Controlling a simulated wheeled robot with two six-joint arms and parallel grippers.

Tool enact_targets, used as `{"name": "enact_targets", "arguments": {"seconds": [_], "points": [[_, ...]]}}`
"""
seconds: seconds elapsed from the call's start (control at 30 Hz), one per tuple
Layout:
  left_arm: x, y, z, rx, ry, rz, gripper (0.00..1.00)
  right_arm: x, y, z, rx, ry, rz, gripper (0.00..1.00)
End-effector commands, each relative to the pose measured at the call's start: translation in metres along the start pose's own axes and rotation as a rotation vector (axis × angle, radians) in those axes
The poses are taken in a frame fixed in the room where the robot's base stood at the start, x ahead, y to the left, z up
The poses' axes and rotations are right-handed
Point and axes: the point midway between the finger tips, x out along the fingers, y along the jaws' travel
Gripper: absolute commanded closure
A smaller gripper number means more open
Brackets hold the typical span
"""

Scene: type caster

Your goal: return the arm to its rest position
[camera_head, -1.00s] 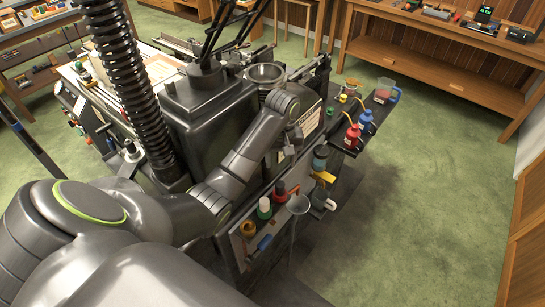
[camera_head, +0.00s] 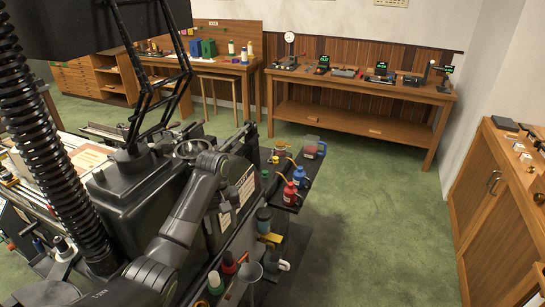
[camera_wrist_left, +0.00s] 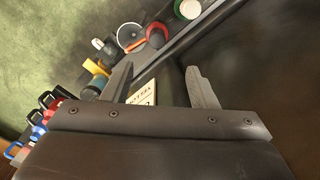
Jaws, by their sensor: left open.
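My left arm (camera_head: 180,220) comes in from the lower left in the head view and bends over the dark type caster (camera_head: 130,185). My left gripper (camera_head: 228,203) hangs down beside the machine's side panel and is partly hidden by its own wrist. In the left wrist view my left gripper (camera_wrist_left: 160,82) shows two fingers spread apart with nothing between them. A printed label plate (camera_wrist_left: 142,103) shows behind the gap. My right gripper is not in view.
A side shelf (camera_head: 290,192) on the machine holds red and blue bottles and a jug (camera_head: 311,148). A funnel (camera_head: 249,272), a green-capped bottle (camera_head: 215,283) and a teal-lidded container (camera_head: 263,218) stand nearer. Green floor (camera_head: 385,215) is open to the right, before a wooden bench (camera_head: 360,130) and cabinet (camera_head: 500,215).

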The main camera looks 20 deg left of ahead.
Motion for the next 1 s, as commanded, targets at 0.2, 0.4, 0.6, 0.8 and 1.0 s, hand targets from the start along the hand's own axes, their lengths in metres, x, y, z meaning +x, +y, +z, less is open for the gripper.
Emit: {"name": "enact_targets", "arguments": {"seconds": [0.2,0.4,0.6,0.8,1.0], "points": [[-0.006,-0.003,-0.002,0.029,0.06,0.015,0.47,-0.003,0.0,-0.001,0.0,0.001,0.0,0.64],[0.046,-0.029,0.036,0.129,0.095,0.017,0.47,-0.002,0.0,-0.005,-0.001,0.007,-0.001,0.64],[0.095,-0.068,0.095,0.258,0.152,0.024,0.47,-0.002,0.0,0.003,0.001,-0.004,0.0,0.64],[0.117,-0.112,0.159,0.372,0.221,0.027,0.47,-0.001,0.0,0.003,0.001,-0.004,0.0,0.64],[0.115,-0.153,0.218,0.464,0.293,0.015,0.47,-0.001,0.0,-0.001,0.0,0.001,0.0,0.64]]}}
